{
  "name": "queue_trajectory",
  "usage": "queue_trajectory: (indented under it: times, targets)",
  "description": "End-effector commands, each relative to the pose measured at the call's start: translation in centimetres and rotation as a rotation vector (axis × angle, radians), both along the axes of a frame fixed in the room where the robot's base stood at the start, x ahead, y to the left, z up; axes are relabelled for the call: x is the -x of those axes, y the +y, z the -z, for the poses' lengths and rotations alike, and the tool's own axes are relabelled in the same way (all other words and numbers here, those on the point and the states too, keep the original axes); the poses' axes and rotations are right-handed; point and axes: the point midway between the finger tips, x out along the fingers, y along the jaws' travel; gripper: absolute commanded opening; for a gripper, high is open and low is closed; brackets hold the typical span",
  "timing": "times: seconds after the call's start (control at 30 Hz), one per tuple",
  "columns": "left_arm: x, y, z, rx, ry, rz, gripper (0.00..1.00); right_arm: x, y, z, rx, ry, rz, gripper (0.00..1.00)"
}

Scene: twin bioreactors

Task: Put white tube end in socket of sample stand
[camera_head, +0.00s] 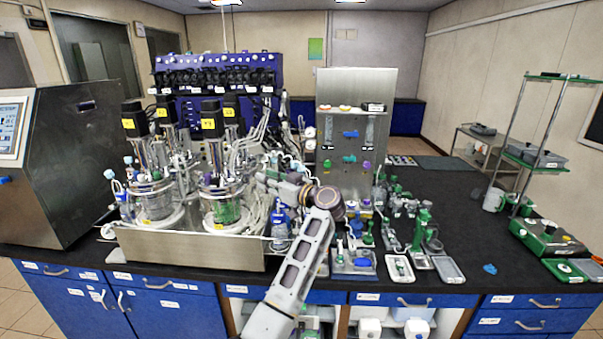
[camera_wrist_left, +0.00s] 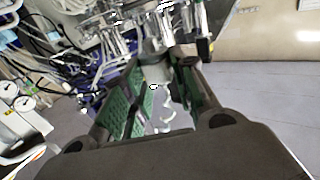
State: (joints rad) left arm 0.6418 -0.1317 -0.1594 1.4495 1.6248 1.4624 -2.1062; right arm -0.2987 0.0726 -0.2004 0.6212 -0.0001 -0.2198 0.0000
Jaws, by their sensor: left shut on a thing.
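My left arm rises from the bottom middle of the head view and bends left. My left gripper (camera_head: 268,180) is over the bench, close to the right-hand vessel and its tangle of pale tubes. In the left wrist view the green-padded fingers of the left gripper (camera_wrist_left: 158,90) close on a small pale piece (camera_wrist_left: 153,88), which looks like the white tube end; its shape is blurred. A grey stand with blue parts (camera_head: 353,262) stands at the bench front, right of my arm. I cannot tell whether it is the sample stand, and no socket shows clearly. My right gripper is not in view.
Two glass vessels with black tops (camera_head: 228,205) stand behind a steel tray wall (camera_head: 190,248) on the left. A tall steel panel (camera_head: 355,95) stands behind my arm. Green fittings (camera_head: 422,225) and small trays (camera_head: 448,270) lie to the right.

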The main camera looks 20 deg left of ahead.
Motion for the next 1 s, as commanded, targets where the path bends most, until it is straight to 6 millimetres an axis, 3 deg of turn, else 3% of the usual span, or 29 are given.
queue_trajectory:
  times: [0.37,1.0]
  targets:
    - [0.2,0.4,1.1,-0.001,0.001,0.018,0.07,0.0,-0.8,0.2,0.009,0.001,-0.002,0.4]
    - [1.8,1.6,9.0,-0.001,0.002,0.216,0.07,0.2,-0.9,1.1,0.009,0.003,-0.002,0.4]
